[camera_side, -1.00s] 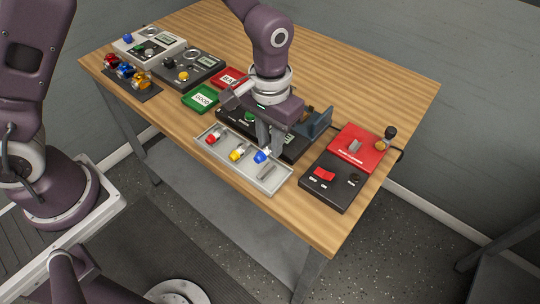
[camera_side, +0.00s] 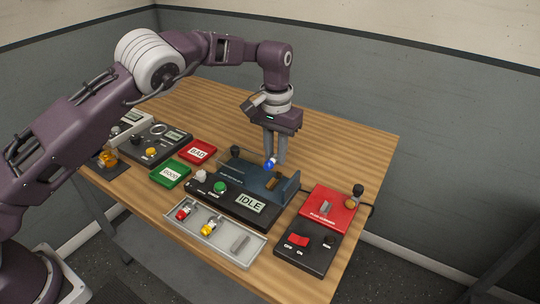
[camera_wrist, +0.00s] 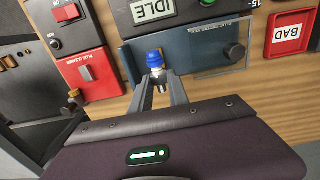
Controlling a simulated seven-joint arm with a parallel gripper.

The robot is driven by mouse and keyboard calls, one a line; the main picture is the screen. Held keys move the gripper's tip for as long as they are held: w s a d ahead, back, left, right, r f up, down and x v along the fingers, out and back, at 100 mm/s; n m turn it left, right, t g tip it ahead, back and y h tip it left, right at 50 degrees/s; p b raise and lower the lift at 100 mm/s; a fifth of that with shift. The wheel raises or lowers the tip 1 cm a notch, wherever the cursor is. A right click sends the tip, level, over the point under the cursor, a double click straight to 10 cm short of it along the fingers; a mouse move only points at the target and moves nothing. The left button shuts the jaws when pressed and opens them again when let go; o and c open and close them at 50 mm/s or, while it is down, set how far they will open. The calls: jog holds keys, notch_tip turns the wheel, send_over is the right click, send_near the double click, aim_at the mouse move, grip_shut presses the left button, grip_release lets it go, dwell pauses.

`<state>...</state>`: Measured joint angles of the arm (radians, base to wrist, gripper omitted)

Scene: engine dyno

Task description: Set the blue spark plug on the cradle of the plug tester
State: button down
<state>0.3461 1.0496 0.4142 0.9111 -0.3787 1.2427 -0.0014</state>
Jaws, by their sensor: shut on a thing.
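The blue spark plug (camera_side: 270,163) is held between the fingertips of my gripper (camera_side: 275,158). In the wrist view its blue end (camera_wrist: 154,57) points away from my palm and its metal body lies between the fingers. The plug tester (camera_side: 225,203) is a dark box with a green button and a display reading IDLE (camera_side: 250,203). I cannot clearly make out the cradle's seat.
A grey tray (camera_side: 256,246) in front holds a red plug (camera_side: 183,212) and a yellow plug (camera_side: 208,228). A red plug cleaner (camera_side: 328,206) stands right. Green GOOD (camera_side: 168,175) and red BAD (camera_side: 197,151) pads lie left. The wood behind the tester is clear.

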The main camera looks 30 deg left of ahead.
aim_at(275, 181)
jog(key=shift+f, duration=2.7)
jog(key=shift+f, duration=0.45)
jog(key=c, duration=1.2)
grip_release()
jog(key=shift+r, duration=3.5)
